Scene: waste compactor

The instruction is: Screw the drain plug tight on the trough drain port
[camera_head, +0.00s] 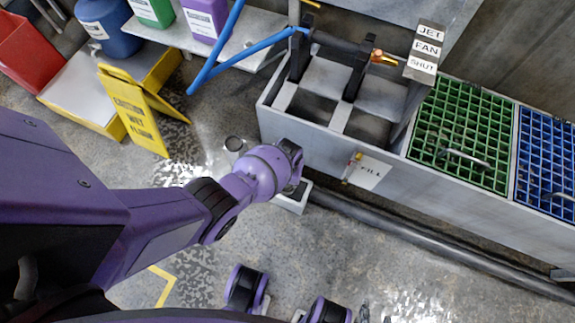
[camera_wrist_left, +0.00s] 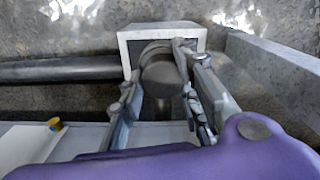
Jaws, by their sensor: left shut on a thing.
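My left gripper (camera_head: 295,187) is low at the near left end of the trough (camera_head: 325,150), mostly hidden behind its own wrist in the head view. In the left wrist view its two fingers are closed on a dark, round drain plug (camera_wrist_left: 162,72), one finger on each side. The drain port itself is not clearly visible, so I cannot tell whether the plug is seated in it. Small dark parts of my right gripper (camera_head: 375,313) show at the bottom edge of the head view; its opening is unclear.
A pale box (camera_wrist_left: 125,44) stands on the floor just beyond the plug. A dark pipe (camera_head: 430,235) runs along the floor beside the trough. A yellow wet floor sign (camera_head: 135,108) stands to the left. Green grating (camera_head: 460,130) covers part of the trough unit.

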